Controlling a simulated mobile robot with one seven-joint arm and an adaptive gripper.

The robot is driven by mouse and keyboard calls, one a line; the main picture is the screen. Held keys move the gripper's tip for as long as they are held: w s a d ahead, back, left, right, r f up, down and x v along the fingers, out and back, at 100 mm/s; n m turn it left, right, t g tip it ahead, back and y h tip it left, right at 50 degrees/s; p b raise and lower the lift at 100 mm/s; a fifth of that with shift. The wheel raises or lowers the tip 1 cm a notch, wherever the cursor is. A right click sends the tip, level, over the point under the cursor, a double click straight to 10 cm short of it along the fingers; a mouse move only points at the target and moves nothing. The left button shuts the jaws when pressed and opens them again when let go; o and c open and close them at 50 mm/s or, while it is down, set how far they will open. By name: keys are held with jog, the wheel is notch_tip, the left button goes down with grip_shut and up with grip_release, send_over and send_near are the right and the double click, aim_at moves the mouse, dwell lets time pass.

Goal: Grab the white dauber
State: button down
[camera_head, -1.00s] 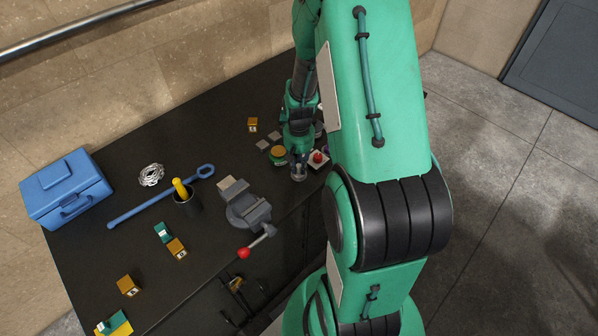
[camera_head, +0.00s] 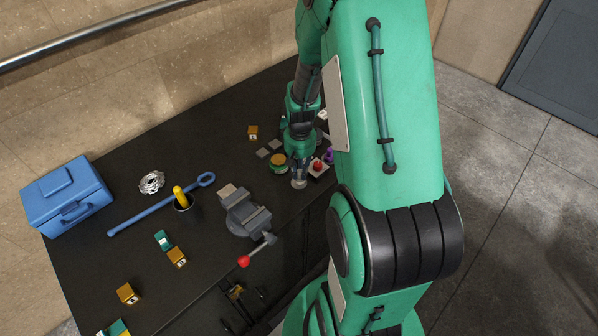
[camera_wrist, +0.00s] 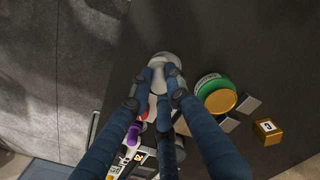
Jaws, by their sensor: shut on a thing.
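The white dauber shows in the wrist view as a pale, rounded, grey-white thing (camera_wrist: 166,61) between the fingertips. My gripper (camera_wrist: 160,78) is shut on it, with blue fingers on both sides. In the head view my gripper (camera_head: 299,165) is at the right part of the black table, near its front edge. The dauber's pale round end (camera_head: 299,183) shows just below it. The fingers hide much of the dauber, and I cannot tell whether it touches the table.
Close by are a green and orange tin (camera_head: 279,163), a box with a red button (camera_head: 318,168) and a purple item (camera_head: 328,156). A vise (camera_head: 246,212) stands to the left. A blue toolbox (camera_head: 66,195) and long blue wrench (camera_head: 150,210) lie farther left.

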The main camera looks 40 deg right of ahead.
jog(key=s+a+r, duration=0.1)
jog(key=s+a, duration=0.6)
jog(key=s, duration=0.5)
jog(key=shift+s+a+r+p, duration=0.15)
jog(key=shift+a+r+p, duration=0.05)
jog(key=shift+a+p, duration=0.15)
